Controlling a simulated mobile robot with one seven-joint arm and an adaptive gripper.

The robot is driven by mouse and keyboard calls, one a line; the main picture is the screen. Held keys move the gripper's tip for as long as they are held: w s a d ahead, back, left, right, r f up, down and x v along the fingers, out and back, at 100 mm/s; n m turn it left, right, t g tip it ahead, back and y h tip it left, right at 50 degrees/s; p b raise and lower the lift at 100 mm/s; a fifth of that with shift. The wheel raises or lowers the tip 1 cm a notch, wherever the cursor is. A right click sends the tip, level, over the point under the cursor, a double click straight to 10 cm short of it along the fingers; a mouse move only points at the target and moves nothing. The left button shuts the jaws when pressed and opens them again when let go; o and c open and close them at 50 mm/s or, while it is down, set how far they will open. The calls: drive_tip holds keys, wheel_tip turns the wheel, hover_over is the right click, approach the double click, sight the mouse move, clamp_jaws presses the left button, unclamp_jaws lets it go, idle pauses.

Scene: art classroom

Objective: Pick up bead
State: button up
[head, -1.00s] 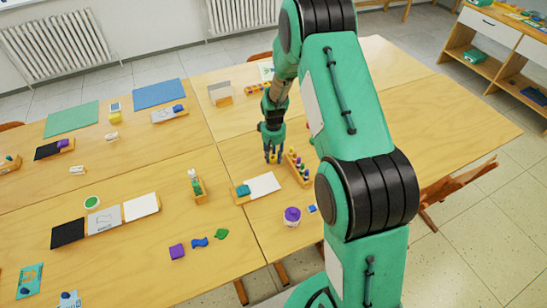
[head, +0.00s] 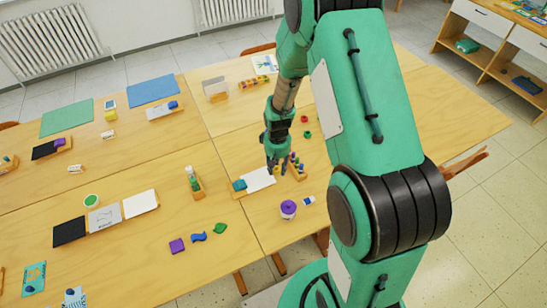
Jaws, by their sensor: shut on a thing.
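My gripper (head: 276,169) points down over the middle table, just behind a white card and left of a wooden rack. It is shut on a small bead at its fingertips. The bead is tiny here and mostly hidden by the fingers, with a hint of yellow. The wooden rack (head: 299,175) holds several small coloured pieces and is partly hidden by my gripper. A red bead-like ring (head: 305,118) and a green one (head: 307,134) lie on the table behind the rack.
The white card (head: 260,179) with a teal block (head: 239,185) lies close below my gripper. A purple-topped jar (head: 288,209) stands in front. A bottle in a wooden holder (head: 194,182) is to the left.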

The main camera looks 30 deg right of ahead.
drive_tip(key=shift+s+a+r, duration=0.1)
drive_tip(key=shift+s+a, duration=0.05)
drive_tip(key=shift+s, duration=0.6)
drive_tip(key=shift+s+a+r, duration=0.1)
drive_tip(key=shift+s+a, duration=0.05)
drive_tip(key=shift+s, duration=0.6)
drive_tip(key=shift+a, duration=0.1)
